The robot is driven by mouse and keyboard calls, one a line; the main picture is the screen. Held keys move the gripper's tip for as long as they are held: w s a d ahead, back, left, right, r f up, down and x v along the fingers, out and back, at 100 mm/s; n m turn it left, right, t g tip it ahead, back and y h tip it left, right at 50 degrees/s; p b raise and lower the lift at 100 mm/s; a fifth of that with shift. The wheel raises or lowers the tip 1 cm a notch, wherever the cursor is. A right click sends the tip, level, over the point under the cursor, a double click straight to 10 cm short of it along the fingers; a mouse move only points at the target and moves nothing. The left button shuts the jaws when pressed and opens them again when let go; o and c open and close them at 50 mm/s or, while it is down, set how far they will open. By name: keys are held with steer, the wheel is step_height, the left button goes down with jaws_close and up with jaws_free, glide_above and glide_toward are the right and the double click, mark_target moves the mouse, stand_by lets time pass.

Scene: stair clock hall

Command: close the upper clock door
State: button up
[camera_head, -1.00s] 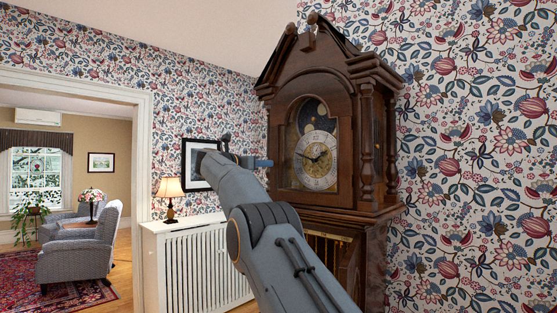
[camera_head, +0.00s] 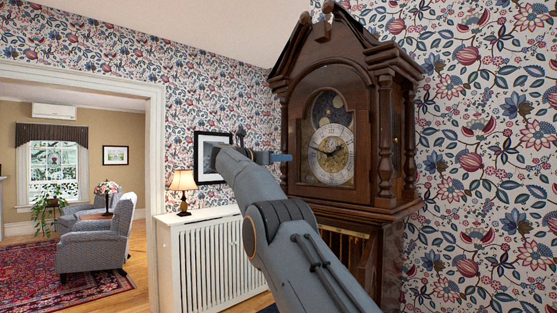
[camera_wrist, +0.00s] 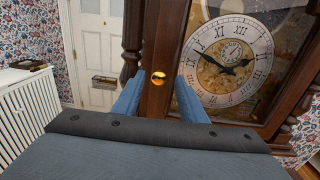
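The tall brown clock has its upper door (camera_head: 359,100) in front of the dial (camera_head: 331,154). In the head view this door looks shut or nearly so; I cannot tell if a small gap is left. The wrist view shows the door's wooden stile (camera_wrist: 165,40) with a round brass knob (camera_wrist: 158,78) on it. My gripper (camera_head: 286,157) is at the left side of the door. In the wrist view its two blue fingers (camera_wrist: 158,96) are apart, with the knob showing between and just beyond them. Contact cannot be told.
A white radiator cover (camera_head: 210,260) with a lit lamp (camera_head: 183,188) stands left of the clock. A dark turned column (camera_wrist: 132,38) of the clock case is close to my left finger. A doorway at the left opens onto a room with armchairs (camera_head: 98,238).

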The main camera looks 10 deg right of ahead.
steer(key=shift+a, duration=0.1)
steer(key=b+v, duration=0.5)
steer(key=v, duration=0.2)
steer(key=shift+s+a, duration=0.25)
stand_by(0.4)
